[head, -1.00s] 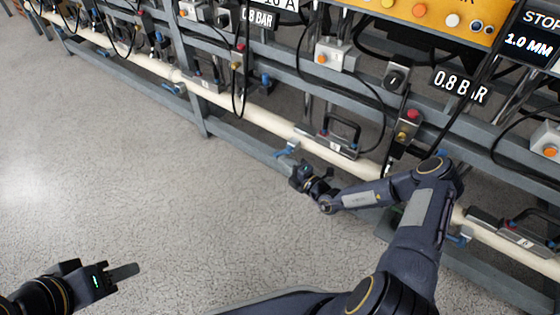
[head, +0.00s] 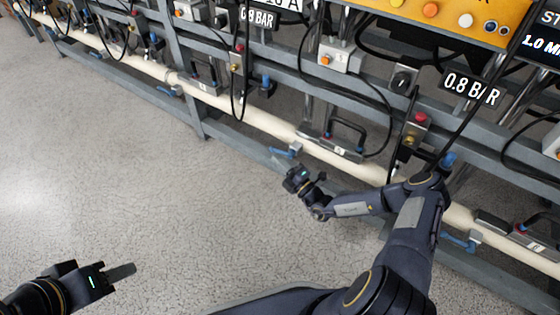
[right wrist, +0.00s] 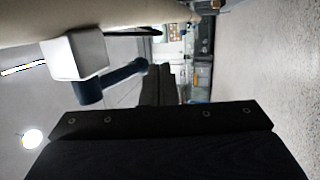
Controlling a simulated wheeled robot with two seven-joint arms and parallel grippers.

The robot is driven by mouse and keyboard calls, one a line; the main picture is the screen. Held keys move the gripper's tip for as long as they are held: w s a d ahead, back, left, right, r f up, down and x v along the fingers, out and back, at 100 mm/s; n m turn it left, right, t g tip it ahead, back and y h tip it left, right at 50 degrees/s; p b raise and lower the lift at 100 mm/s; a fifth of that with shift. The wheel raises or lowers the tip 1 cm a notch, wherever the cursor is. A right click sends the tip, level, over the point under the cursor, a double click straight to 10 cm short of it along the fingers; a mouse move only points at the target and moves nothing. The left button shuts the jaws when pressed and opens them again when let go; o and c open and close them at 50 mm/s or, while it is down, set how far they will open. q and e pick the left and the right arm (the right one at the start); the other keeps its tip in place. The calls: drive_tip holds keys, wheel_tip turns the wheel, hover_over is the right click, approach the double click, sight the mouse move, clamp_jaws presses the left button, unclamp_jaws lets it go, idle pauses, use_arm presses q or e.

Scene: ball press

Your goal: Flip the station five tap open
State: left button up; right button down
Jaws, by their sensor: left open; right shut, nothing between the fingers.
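The station five tap has a blue lever (head: 282,152) on a pale block under the cream pipe (head: 262,122), left of a fixture (head: 338,150) whose small label is hard to read. In the head view the lever points left from the block. In the right wrist view the white block (right wrist: 75,55) and the dark blue lever (right wrist: 118,80) are just beyond my gripper. My right gripper (head: 291,180) is shut and empty, just below the lever and seemingly apart from it. My left gripper (head: 96,269) is open and empty over the floor, far from the tap.
Similar blue taps (head: 462,240) hang along the pipe on both sides. A grey lower rail (head: 232,143) runs below the pipe. Black cables and a control box (head: 341,54) are above. The floor (head: 120,180) at left is clear.

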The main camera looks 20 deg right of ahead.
drive_tip(key=s+f+b, duration=0.1)
drive_tip(key=s+f, duration=0.3)
drive_tip(key=f, duration=0.8)
drive_tip(key=shift+f, duration=0.35)
drive_tip(key=shift+s, duration=0.15)
